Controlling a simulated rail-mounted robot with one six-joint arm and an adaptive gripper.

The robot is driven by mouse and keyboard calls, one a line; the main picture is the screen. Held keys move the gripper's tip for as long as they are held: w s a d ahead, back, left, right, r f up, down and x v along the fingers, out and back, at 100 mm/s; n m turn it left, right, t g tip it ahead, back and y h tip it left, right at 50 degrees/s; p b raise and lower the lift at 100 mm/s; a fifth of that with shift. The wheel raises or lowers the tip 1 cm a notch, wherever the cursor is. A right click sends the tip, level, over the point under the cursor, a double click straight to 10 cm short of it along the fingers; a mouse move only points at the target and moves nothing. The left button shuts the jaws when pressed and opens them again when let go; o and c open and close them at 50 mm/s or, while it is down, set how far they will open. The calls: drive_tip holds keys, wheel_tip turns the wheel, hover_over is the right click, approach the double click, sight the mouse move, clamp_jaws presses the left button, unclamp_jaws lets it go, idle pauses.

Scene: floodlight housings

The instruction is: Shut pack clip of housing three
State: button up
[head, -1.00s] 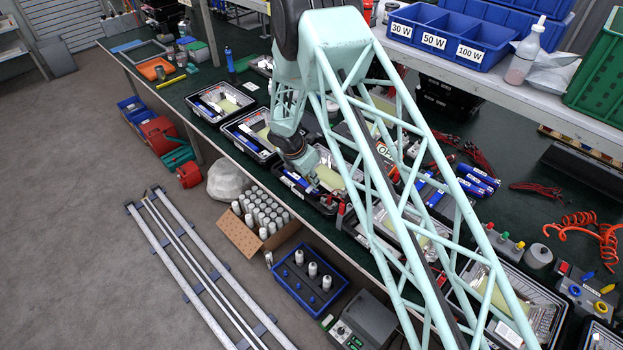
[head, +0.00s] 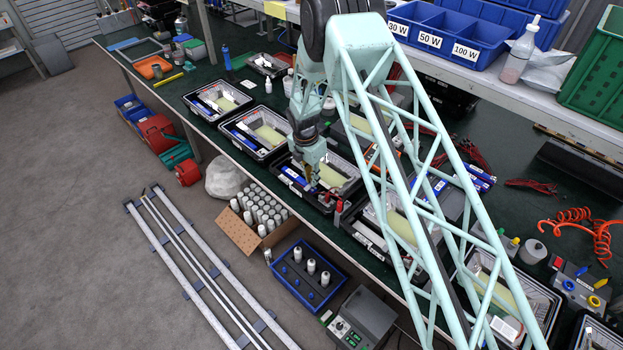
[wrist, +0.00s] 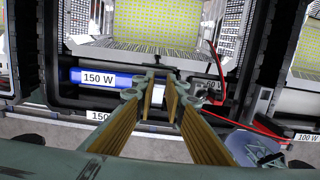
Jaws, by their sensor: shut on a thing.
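Housing three (head: 277,184) is the third open black housing from the left in the row on the bench. It has a pale yellow LED panel (wrist: 148,24) and a bay along its near side. A blue pack (wrist: 97,77) labelled 150 W lies in this bay. My gripper (wrist: 160,84) is over the bay, pointing down, at the right part of the pack. Its fingers are closed in with a narrow gap, shut on the pack clip, which they mostly hide. In the head view my gripper (head: 316,186) is at this housing's near side, small and partly unclear.
Housings stand close on both sides, one to the left (head: 254,134) and one to the right (head: 375,240). A red wire (wrist: 215,62) runs just right of my fingers. Blue bins (head: 440,35) stand on the shelf behind. A carton of bottles (head: 240,235) is on the floor.

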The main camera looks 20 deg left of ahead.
drive_tip(key=shift+w+d+f+g+y+b, duration=0.1)
drive_tip(key=shift+w+f+g+y+b, duration=0.15)
drive_tip(key=shift+g+b, duration=0.25)
drive_tip(key=shift+w+d+f+g+y+b, duration=0.15)
drive_tip(key=shift+f+g+y+b, duration=0.2)
drive_tip(key=shift+g, duration=0.25)
idle(0.4)
drive_tip(key=o, duration=0.8)
drive_tip(key=shift+o, duration=0.2)
drive_tip(key=shift+r, duration=0.15)
wheel_tip(320, 180, up, 12)
drive_tip(key=w, duration=0.1)
drive_tip(key=shift+d, duration=0.3)
idle(0.4)
